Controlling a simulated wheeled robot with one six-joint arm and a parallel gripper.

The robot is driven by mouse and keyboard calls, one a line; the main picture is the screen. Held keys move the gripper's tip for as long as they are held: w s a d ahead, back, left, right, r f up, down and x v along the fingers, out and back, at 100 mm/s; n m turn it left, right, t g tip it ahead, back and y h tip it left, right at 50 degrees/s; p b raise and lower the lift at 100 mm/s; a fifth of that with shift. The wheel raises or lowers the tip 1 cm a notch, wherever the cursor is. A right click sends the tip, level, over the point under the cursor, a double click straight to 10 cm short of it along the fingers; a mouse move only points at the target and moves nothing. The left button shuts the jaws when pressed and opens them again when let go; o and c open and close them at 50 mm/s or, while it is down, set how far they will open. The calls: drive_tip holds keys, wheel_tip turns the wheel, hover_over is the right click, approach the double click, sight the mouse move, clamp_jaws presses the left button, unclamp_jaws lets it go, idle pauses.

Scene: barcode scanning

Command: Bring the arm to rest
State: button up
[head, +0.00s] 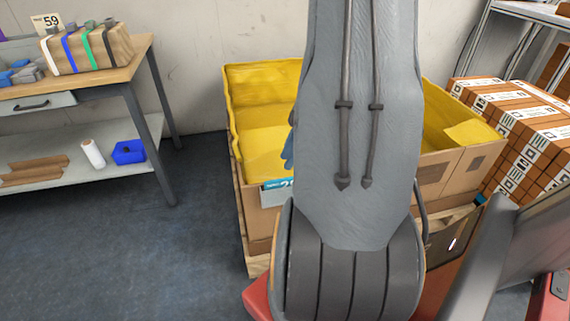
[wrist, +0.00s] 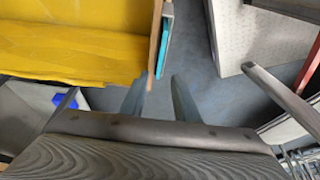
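My arm stands upright in the middle of the head view and covers much of the picture. My gripper (wrist: 160,97) shows in the wrist view with its two fingers apart. Nothing is seen between the fingers, only the dark floor beyond. In the wrist view the fingers are near the corner of a large box (wrist: 159,42) with a yellow lining, and I cannot tell the exact gap.
The yellow-lined cardboard box (head: 262,214) on a pallet stands behind my arm. A workbench (head: 125,72) with a parcel (head: 88,48) is at left. Stacked brown cartons (head: 530,125) are at right, by a shelf (head: 535,12). The floor (head: 130,240) at lower left is clear.

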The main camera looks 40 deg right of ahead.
drive_tip(key=shift+v, duration=1.5)
drive_tip(key=s+a+r+m+h+p, duration=0.1)
drive_tip(key=s+a+r+m+p, duration=0.1)
drive_tip(key=a+r, duration=0.4)
drive_tip(key=s+a+r+m+g+h+p, duration=0.1)
drive_tip(key=s+a+r+m+p, duration=0.2)
drive_tip(key=a, duration=1.1)
drive_tip(key=s+a+r+m+g+h+p, duration=0.1)
drive_tip(key=s+a+r+m+p, duration=0.1)
drive_tip(key=a+r+m+p, duration=0.4)
drive_tip(key=a+r, duration=0.2)
drive_tip(key=a, duration=0.3)
drive_tip(key=shift+s+r+m+h, duration=0.3)
drive_tip(key=shift+s+h, duration=0.05)
drive_tip(key=shift+h, duration=0.05)
drive_tip(key=shift+d, duration=0.1)
